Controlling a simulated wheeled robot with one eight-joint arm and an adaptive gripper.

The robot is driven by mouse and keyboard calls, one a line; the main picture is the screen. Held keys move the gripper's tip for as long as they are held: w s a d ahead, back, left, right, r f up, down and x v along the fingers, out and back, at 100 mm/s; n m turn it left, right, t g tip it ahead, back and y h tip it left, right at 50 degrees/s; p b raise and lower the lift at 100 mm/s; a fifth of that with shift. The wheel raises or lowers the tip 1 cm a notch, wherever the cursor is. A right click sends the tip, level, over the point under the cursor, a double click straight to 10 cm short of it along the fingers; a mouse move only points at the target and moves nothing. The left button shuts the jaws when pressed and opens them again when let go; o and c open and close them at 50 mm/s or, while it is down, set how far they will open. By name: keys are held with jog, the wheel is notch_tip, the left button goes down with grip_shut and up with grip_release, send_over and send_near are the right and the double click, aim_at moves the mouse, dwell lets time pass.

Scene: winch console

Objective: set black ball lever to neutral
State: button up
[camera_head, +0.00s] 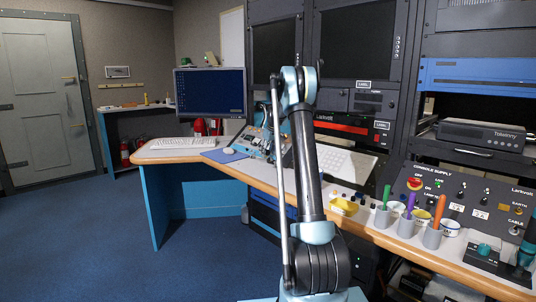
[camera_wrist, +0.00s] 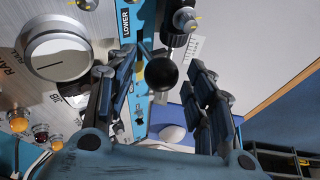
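The black ball lever (camera_wrist: 161,73) shows its round black ball in the middle of the wrist view, below a blue strip labelled LOWER (camera_wrist: 126,22). My gripper (camera_wrist: 155,88) is open, with one finger to the left of the ball and the other to the right. Gaps show on both sides, so the ball is not gripped. In the head view my arm reaches to the blue-edged winch console (camera_head: 238,140); the lever cannot be made out there.
A large silver dial (camera_wrist: 55,52) and coloured buttons lie left of my gripper; another black knob (camera_wrist: 185,18) is close above the ball. A monitor (camera_head: 210,92), keyboard (camera_head: 183,143) and mouse (camera_head: 228,151) are on the desk. Pen cups (camera_head: 406,228) stand at the right.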

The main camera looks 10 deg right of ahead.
grip_shut()
jog(key=shift+w+a, duration=0.45)
jog(key=shift+w, duration=0.2)
jog(key=shift+w+a, duration=0.45)
jog(key=shift+w, duration=0.2)
jog(key=shift+o, duration=1.1)
grip_release()
jog(key=v, duration=1.1)
jog(key=shift+r, duration=0.4)
jog(key=shift+s+d, duration=0.1)
jog(key=shift+s, duration=0.05)
